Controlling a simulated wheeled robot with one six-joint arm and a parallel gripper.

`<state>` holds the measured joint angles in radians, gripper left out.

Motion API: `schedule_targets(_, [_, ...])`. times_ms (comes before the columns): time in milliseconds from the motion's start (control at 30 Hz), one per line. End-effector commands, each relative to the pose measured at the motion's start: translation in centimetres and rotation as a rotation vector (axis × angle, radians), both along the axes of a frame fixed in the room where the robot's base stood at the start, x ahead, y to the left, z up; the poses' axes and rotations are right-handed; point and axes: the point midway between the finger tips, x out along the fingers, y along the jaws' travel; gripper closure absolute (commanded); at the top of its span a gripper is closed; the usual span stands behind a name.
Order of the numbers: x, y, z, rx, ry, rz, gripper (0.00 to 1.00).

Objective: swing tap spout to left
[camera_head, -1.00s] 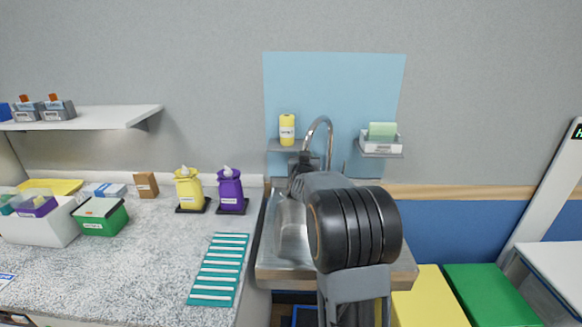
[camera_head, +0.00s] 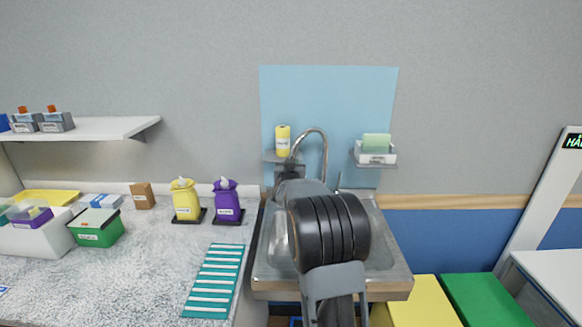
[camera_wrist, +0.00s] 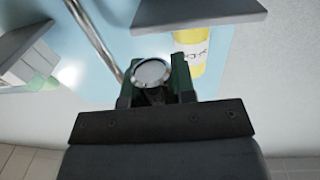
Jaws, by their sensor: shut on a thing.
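The tap spout (camera_head: 311,130) is a chrome arched tube over the sink (camera_head: 390,260). Its right leg goes down behind my arm; its left leg ends at my gripper (camera_head: 290,170). In the wrist view, which is upside down, my gripper (camera_wrist: 153,88) has its dark green fingers shut around a round chrome-rimmed end, apparently the spout's outlet (camera_wrist: 151,72). The spout's tube (camera_wrist: 92,35) also shows in that view at upper left. My arm hides the tap's base and much of the basin.
A small shelf (camera_head: 275,158) with a yellow bottle (camera_head: 283,139) is close behind my gripper. A tray with a green sponge (camera_head: 376,142) is to the right. Yellow (camera_head: 187,200) and purple (camera_head: 228,202) dispensers stand on the counter at left.

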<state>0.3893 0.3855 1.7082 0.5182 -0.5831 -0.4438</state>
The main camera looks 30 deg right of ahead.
Motion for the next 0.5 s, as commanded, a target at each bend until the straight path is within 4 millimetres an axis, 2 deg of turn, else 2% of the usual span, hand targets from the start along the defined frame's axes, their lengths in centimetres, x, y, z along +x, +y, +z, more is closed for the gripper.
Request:
schedule_targets(33, [-0.09,-0.23,0.37,-0.006,-0.006,-0.005,0.74])
schedule_targets(267, [0.03,0.05,0.23,-0.004,-0.005,0.0,0.52])
schedule_targets(500, [0.01,0.14,0.13,-0.002,-0.003,0.001,0.51])
